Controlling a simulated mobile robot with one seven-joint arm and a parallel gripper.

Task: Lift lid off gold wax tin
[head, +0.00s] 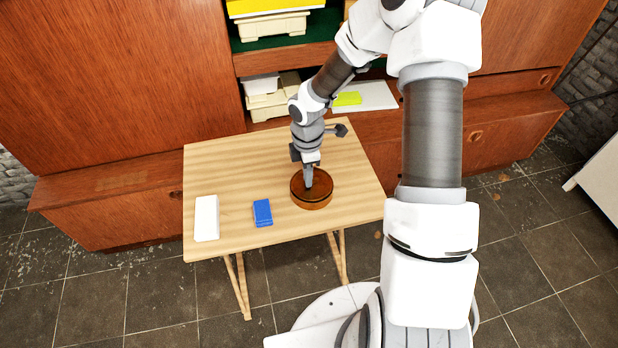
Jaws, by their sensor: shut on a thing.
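A round tin (312,200), brown-gold with a darker top, stands upright on the small wooden table (240,170). My gripper (308,186) points straight down at the middle of the tin's top and is shut on the lid (322,184). The fingertips hide the part of the lid they hold. The lid appears to sit level on the tin; I cannot make out a gap between them.
A blue block (262,213) and a white box (207,218) lie on the table left of the tin. The wooden wall unit (120,80) stands right behind the table. Its shelf holds cream trays (272,27) and a yellow-green block (347,98). The table's back left is clear.

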